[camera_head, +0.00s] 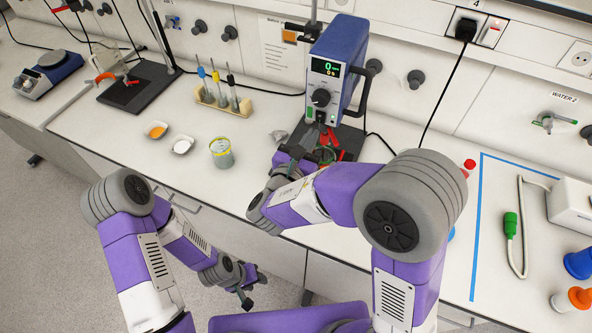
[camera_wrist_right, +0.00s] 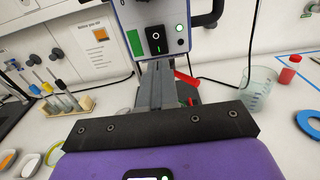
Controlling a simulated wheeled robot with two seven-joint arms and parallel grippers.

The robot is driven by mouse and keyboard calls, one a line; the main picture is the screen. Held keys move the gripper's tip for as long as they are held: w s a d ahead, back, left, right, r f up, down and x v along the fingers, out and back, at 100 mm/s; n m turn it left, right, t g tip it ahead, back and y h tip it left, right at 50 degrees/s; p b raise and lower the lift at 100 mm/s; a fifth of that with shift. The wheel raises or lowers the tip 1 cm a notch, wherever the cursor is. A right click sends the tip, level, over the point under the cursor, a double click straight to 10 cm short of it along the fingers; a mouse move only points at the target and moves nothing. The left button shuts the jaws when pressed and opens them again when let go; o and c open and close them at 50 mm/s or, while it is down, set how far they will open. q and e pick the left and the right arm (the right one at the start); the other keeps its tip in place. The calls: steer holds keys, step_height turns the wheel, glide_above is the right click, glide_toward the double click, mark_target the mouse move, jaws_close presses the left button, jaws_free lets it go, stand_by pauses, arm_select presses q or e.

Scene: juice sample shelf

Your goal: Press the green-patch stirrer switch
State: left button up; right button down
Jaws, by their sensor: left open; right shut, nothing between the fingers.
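The blue stirrer (camera_head: 337,65) stands on its post at the back of the bench, with a lit green display and a dark knob on its front. In the right wrist view, its underside front shows a green patch (camera_wrist_right: 135,43) beside a black rocker switch (camera_wrist_right: 156,40), with a lit green lamp (camera_wrist_right: 180,42) to the right. My right gripper (camera_head: 308,138) is shut and empty below the stirrer; its fingertips (camera_wrist_right: 156,66) point up just under the switch. I cannot tell whether they touch the housing. My left gripper (camera_head: 246,292) is open and low, in front of the bench.
A beaker with a yellow rim (camera_head: 222,153), two small dishes and a tube rack (camera_head: 222,98) stand left of the stirrer. In the right wrist view, a clear beaker (camera_wrist_right: 257,88) and a red bottle (camera_wrist_right: 288,70) stand right of it. Blue tape (camera_head: 479,220) marks the right bench.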

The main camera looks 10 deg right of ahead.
steer(key=f+v, duration=0.1)
steer(key=v, duration=1)
steer(key=shift+s+f+b, duration=0.2)
steer(key=shift+f+b, duration=0.05)
steer(key=shift+b, duration=0.15)
steer(key=shift+a, duration=0.1)
